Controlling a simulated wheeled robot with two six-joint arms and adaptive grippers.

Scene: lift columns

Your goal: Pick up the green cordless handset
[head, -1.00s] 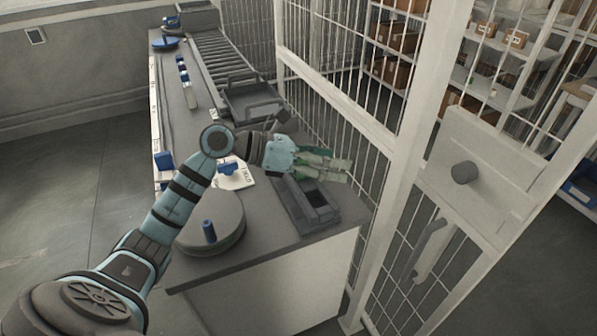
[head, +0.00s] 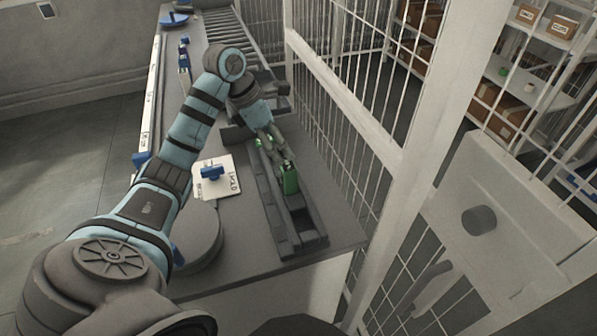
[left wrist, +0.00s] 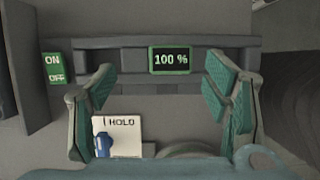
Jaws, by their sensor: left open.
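The green handset (head: 289,180) stands upright in a long dark grey dock (head: 313,238) on the bench. In the left wrist view, a green-edged screen (left wrist: 171,60) reading 100 % appears to be its top, with the dock's grey bars (left wrist: 120,58) on both sides. My left gripper (head: 275,143) is open and empty, reaching down over the dock just behind the handset. In the left wrist view, its green-padded fingers (left wrist: 160,98) stand apart on either side of the screen, without visible contact. My right gripper is not in view.
A HOLD card (head: 230,182) with a blue piece lies left of the dock. A green ON/OFF label (left wrist: 54,68) is left of the screen. A round grey disc (head: 205,240) is near the bench front. A white mesh fence (head: 325,150) stands close on the right.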

